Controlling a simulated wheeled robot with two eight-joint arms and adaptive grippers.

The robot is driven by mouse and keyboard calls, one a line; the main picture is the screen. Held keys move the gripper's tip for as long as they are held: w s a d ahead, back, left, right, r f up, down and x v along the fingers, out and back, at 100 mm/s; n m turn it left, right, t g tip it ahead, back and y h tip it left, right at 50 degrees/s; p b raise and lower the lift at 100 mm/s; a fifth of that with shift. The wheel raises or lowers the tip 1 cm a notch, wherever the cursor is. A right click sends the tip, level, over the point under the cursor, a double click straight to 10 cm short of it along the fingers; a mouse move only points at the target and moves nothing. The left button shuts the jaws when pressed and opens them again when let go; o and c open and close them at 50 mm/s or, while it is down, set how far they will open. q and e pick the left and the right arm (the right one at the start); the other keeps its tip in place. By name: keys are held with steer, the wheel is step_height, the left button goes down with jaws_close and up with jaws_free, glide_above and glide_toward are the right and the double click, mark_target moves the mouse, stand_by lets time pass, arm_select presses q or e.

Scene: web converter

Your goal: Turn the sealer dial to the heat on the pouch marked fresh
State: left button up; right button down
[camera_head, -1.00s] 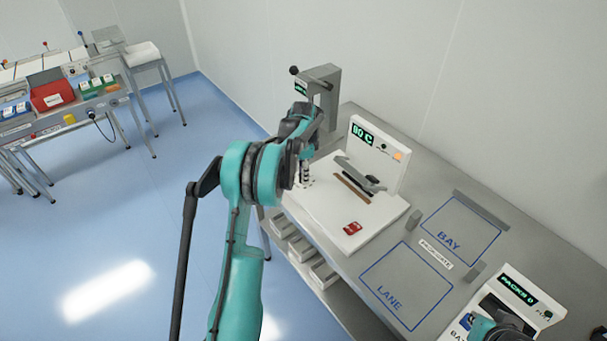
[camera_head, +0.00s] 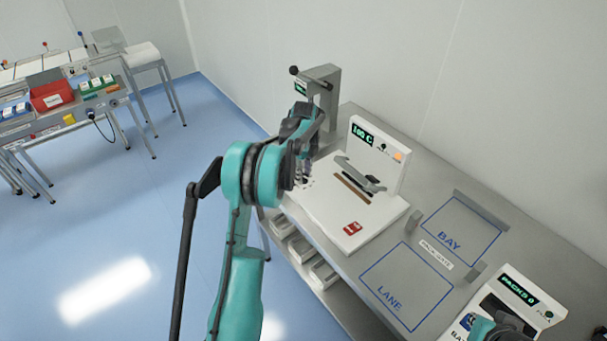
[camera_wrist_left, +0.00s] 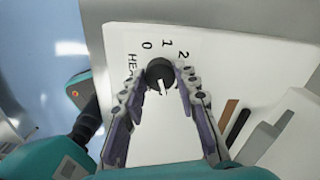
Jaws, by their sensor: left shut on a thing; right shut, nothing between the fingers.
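The sealer dial (camera_wrist_left: 159,72) is a round black knob on the white sealer, with a white mark on its lower side in the left wrist view. The figures 0, 1 and 2 are printed above it. My left gripper (camera_wrist_left: 161,80) is shut on the dial, one finger on each side; in the head view its arm largely hides the dial. The sealer's green display (camera_head: 362,134) shows a three-digit reading in C, perhaps 160. My right gripper (camera_head: 508,328) is shut and empty at the lower right, partly cut off. I cannot make out a pouch marked fresh.
The sealer base (camera_head: 325,215) carries a sealing arm (camera_head: 362,176) and a small red item (camera_head: 352,228). A grey post (camera_head: 328,90) stands behind. The BAY (camera_head: 460,232) and LANE (camera_head: 405,287) outlines are empty. A packs counter (camera_head: 515,300) is at the lower right.

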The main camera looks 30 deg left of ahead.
mark_target(304, 176)
arm_select(q)
steer(key=shift+m, duration=1)
steer(key=o, duration=1.2)
steer(key=shift+c, duration=0.2)
step_height(304, 176, up, 12)
steer(key=shift+w, duration=0.1)
